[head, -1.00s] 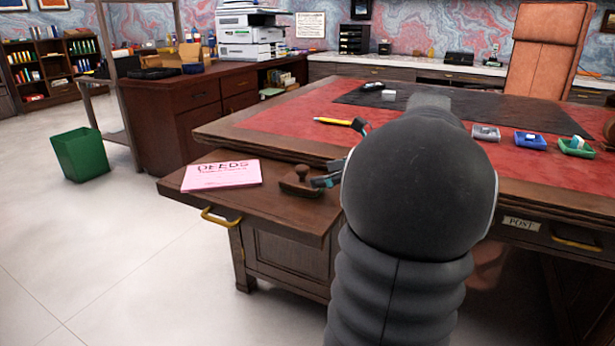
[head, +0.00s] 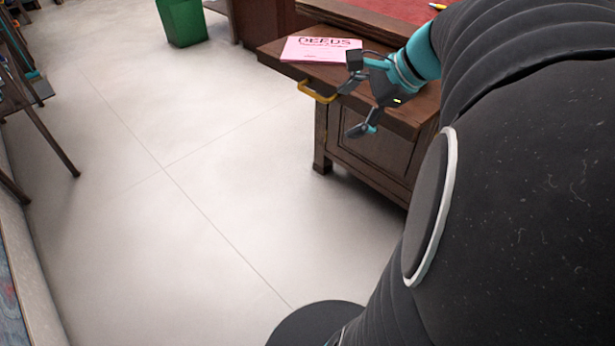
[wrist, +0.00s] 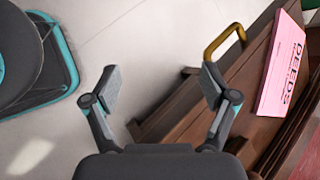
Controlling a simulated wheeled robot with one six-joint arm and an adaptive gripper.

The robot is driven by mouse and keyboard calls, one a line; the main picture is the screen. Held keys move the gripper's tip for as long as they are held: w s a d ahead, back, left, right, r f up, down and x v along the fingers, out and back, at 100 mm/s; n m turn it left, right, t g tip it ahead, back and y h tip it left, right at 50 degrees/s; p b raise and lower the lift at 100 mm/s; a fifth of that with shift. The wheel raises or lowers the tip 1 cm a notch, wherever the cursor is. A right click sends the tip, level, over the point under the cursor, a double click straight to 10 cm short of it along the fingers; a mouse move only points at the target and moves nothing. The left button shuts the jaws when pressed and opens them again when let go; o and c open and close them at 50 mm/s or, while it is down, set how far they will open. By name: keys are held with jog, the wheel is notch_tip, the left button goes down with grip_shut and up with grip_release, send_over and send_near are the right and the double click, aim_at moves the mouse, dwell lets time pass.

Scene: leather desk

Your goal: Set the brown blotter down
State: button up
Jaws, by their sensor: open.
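The brown blotter does not show in either current view; my arm covers part of the desk in the head view. My gripper (head: 352,108) is open, in front of the pull-out shelf (head: 418,118) on the desk's side. In the wrist view my gripper (wrist: 160,84) has its two fingers spread wide, with nothing between them but pale floor and a little of the dark wood edge.
A pink DEEDS booklet (head: 320,49) lies on the shelf; it also shows in the wrist view (wrist: 283,65). A brass handle (head: 316,93) sticks out from the shelf front. A green bin (head: 182,22) stands further back.

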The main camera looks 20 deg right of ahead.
jog(key=s+a+f+n+h, duration=0.2)
jog(key=s+a+n, duration=0.3)
jog(key=n, duration=0.4)
jog(key=s+a+f+n+h, duration=0.3)
jog(key=s+a+n, duration=0.3)
jog(key=n, duration=0.4)
jog(key=shift+s+a+f, duration=0.3)
jog(key=shift+a+f, duration=0.1)
jog(key=shift+a, duration=0.35)
